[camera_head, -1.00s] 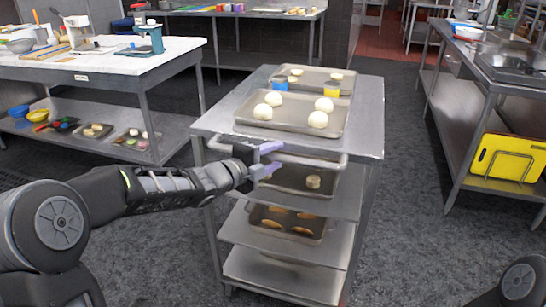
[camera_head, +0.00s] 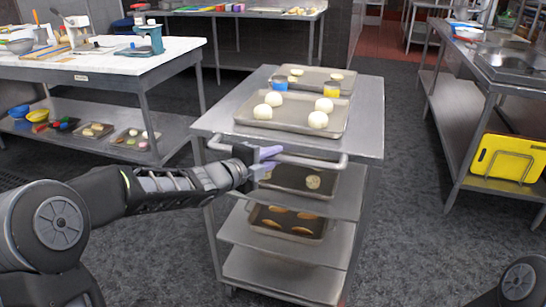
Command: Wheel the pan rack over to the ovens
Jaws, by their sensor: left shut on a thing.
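The pan rack (camera_head: 366,140) is a grey metal cart with several shelves, standing upright in the middle of the camera_head view. Its top holds a tray (camera_head: 246,117) with white dough balls. Lower shelves hold a tray with a round piece (camera_head: 313,182) and a tray with brown oval pieces (camera_head: 306,215). A bar handle (camera_head: 326,164) runs across its near side. My left gripper (camera_head: 266,158) reaches in from the left and is shut on this handle. Only a dark rounded part of my right arm shows at the lower right; its gripper is out of view. No ovens can be made out.
A white-topped table (camera_head: 108,62) with a lower shelf stands at the left. A metal counter (camera_head: 466,62) with a yellow board (camera_head: 500,160) below stands at the right. Another table (camera_head: 262,13) stands behind. Grey floor (camera_head: 408,210) is clear on both sides of the rack.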

